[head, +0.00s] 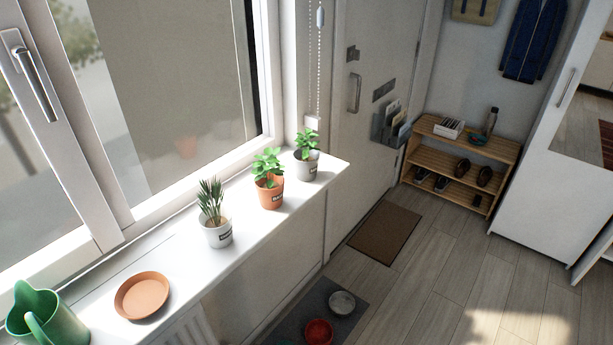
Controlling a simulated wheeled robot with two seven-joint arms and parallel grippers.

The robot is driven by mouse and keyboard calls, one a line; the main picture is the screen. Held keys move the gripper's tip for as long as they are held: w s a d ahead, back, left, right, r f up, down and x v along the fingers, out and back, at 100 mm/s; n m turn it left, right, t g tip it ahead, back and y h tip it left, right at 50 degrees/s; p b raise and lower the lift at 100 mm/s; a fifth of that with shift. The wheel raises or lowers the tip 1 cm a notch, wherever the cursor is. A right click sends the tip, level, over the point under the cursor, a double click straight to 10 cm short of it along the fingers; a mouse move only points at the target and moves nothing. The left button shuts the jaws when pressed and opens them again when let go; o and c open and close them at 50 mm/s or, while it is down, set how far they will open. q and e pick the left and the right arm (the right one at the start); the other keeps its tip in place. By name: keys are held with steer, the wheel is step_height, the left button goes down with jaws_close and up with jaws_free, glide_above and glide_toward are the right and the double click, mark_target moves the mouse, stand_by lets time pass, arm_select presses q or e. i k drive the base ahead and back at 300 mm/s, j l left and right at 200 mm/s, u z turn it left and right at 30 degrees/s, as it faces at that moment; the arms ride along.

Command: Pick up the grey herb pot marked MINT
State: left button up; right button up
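Three potted plants stand upright in a row on the white windowsill (184,262). The far pot (306,169) is grey with a bushy green leafy plant and sits near the sill's far end. The middle pot (270,197) is terracotta with a broad-leafed plant. The near pot (218,237) is light grey with spiky, thin upright leaves. Each has a small dark label on its front; the lettering is too small to read, so I cannot tell from it which is marked MINT. Neither of my grippers is in view.
An empty terracotta saucer (142,295) and a green watering can (46,318) are on the near sill. The window and its handle (36,84) border the left. A bead chain (319,60) hangs behind the far pot. Bowls (318,332) lie on a floor mat below.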

mark_target(305, 160)
steer(key=i+l+u, duration=0.1)
steer(key=l, duration=0.35)
steer(key=i+l+u, duration=0.15)
steer(key=l, duration=0.35)
steer(key=i+l+u, duration=0.1)
steer(key=i+l, duration=0.15)
steer(key=l, duration=0.25)
steer(key=i+l+u, duration=0.1)
steer(key=l, duration=0.4)
steer(key=i+l+u, duration=0.15)
steer(key=l, duration=0.4)
steer(key=k+j, duration=0.05)
